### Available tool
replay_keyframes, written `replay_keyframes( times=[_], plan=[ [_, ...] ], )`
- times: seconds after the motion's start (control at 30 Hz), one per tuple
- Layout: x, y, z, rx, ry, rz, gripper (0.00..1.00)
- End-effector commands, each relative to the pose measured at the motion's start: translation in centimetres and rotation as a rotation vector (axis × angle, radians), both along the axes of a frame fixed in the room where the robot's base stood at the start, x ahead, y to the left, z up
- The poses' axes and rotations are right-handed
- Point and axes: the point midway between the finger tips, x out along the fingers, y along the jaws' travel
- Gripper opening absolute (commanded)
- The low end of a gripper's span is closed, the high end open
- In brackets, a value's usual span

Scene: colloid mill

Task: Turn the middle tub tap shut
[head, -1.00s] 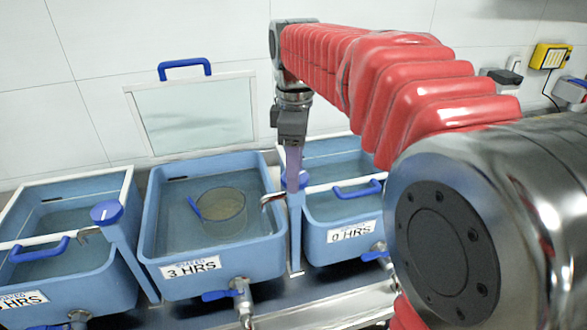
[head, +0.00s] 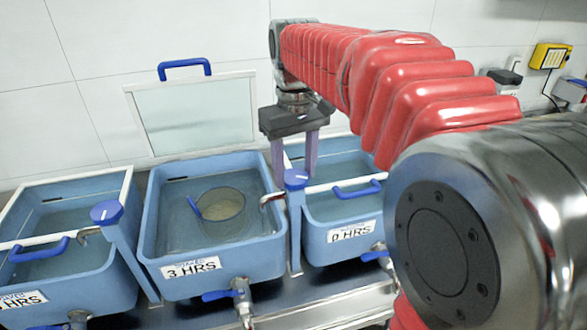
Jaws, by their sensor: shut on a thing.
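A curved metal spout (head: 270,199) reaches from there over the tub's edge. I cannot tell whether water runs from it. My gripper (head: 295,178) points down from above, with one purple finger on the left and one on the right of the knob. It is shut on the knob. The fingers hide parts of the knob's sides.
A left tub (head: 90,285) has a similar tap knob (head: 107,213). A 0 HRS tub (head: 320,240) stands right of the post. The middle tub's lid (head: 195,115) stands raised behind it. A drain valve (head: 240,293) sticks out in front. My red-sleeved arm covers the right side.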

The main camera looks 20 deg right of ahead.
Motion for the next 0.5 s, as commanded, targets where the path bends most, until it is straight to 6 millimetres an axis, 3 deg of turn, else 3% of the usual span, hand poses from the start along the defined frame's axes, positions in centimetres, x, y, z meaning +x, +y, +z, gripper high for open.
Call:
replay_keyframes(
  times=[0.5],
  plan=[
    [0.09, -0.01, 0.11, 0.000, -0.005, -0.488, 0.25]
  ],
)
